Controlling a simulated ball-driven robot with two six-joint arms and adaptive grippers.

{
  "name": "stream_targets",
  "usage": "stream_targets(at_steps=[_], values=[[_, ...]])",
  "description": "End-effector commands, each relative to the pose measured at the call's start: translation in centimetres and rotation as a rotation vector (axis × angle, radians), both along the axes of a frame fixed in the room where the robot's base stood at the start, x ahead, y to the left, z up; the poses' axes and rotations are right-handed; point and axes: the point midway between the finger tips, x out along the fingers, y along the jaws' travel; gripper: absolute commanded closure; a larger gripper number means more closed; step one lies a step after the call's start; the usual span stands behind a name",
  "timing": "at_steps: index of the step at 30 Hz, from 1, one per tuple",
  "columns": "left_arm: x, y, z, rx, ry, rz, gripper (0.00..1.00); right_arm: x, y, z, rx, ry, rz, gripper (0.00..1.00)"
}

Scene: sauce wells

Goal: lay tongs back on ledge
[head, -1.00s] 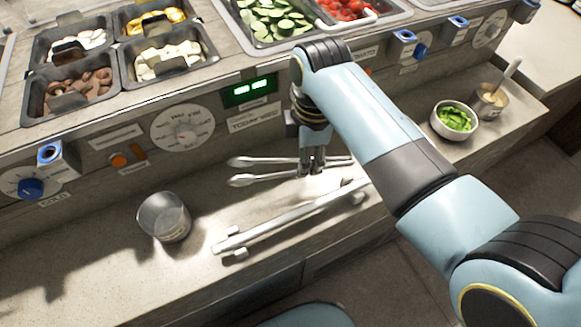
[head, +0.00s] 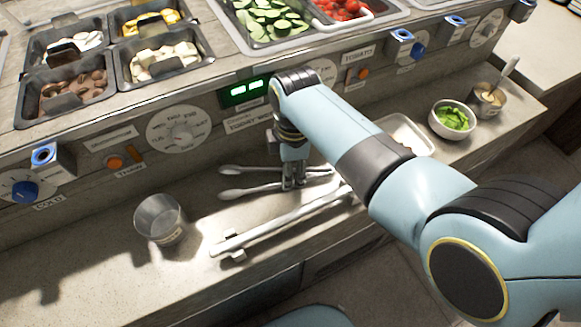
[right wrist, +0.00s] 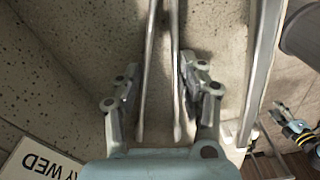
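The metal tongs (head: 250,180) lie near level over the ledge (head: 110,275), spoon ends to the left. My right gripper (head: 292,184) points down over their middle in the head view. In the right wrist view the two tong arms (right wrist: 146,90) run between the fingers of my right gripper (right wrist: 160,75). A narrow gap shows beside the left finger; the right finger is very close to the other arm. The fingers look parted around the tongs. The far end of the tongs is partly hidden by my arm.
A pale rail (head: 280,222) runs along the ledge's front edge. A clear round container (head: 160,218) stands left of the tongs. A pale tray (head: 412,134), a bowl of greens (head: 452,118) and a sauce cup (head: 488,100) are to the right. The dial panel (head: 180,132) stands behind.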

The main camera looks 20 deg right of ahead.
Motion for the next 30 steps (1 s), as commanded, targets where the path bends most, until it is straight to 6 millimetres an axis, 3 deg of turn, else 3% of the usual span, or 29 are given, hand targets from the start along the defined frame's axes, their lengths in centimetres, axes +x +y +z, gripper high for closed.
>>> stream_targets(at_steps=[10, 14, 25, 30], values=[[0.0, 0.0, 0.1, 0.000, 0.000, 0.000, 0.60, 0.0, 0.0, 0.1, 0.000, 0.000, 0.000, 0.48], [0.0, 0.0, 1.1, 0.000, 0.000, 0.000, 0.60, 0.0, 0.0, 1.1, 0.000, 0.000, 0.000, 0.48], [0.1, 0.0, 7.6, 0.000, -0.002, 0.000, 0.60, 0.0, -0.3, 7.0, 0.000, 0.000, 0.000, 0.48], [0.1, 0.0, 8.3, 0.000, -0.002, 0.000, 0.60, 0.1, -0.4, 9.9, 0.000, -0.003, -0.001, 0.48]])
